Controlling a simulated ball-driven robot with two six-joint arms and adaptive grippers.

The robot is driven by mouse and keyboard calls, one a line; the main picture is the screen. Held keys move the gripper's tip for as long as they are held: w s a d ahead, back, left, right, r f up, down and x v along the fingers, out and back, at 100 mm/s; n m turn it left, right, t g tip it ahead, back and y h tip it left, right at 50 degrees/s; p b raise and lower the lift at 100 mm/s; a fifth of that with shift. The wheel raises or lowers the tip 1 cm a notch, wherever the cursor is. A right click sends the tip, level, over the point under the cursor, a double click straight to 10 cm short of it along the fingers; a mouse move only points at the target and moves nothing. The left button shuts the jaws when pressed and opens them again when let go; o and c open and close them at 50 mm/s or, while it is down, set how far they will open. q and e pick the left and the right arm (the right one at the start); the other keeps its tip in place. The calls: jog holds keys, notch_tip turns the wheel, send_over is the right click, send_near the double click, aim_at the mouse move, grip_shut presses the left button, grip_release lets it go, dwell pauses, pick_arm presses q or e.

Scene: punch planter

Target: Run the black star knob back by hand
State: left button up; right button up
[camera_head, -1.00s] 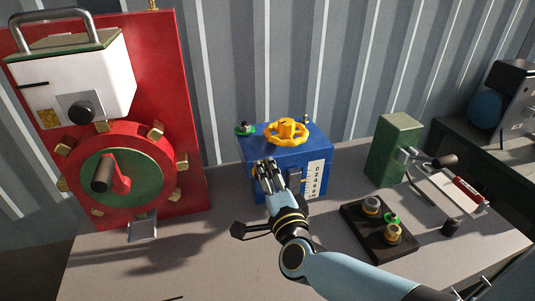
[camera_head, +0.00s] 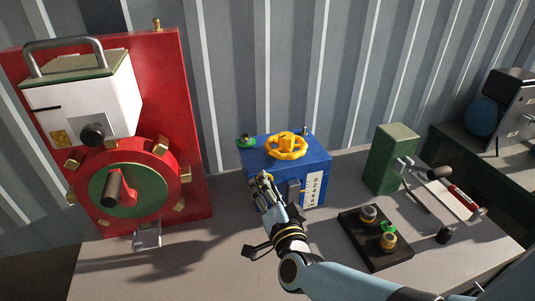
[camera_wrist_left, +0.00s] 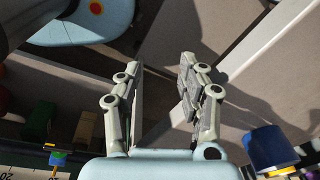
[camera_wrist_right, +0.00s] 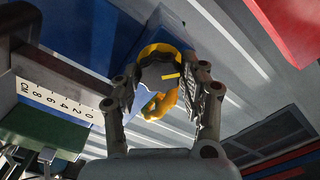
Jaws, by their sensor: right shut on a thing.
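The black star knob (camera_wrist_right: 158,76) shows in the right wrist view as a dark round shape with a yellow line, between my right fingers and in front of a yellow ring. In the head view, my right gripper (camera_head: 262,184) is at the front left of the blue box (camera_head: 311,161) and hides the knob there. The right gripper is shut on the knob; its fingers also show in the right wrist view (camera_wrist_right: 168,88). My left gripper (camera_wrist_left: 160,70) shows only in its wrist view, open and empty.
A yellow handwheel (camera_head: 286,146) tops the blue box, and a white scale (camera_head: 314,187) is on its front. A red panel with a large wheel (camera_head: 127,190) stands left. A black tray (camera_head: 369,252) with brass parts and a green block (camera_head: 391,160) stand right.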

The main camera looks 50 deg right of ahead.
jog(key=shift+f, duration=0.15)
jog(key=o, duration=1.2)
jog(key=v, duration=1.2)
notch_tip(320, 180, up, 10)
jog(key=shift+r, duration=0.15)
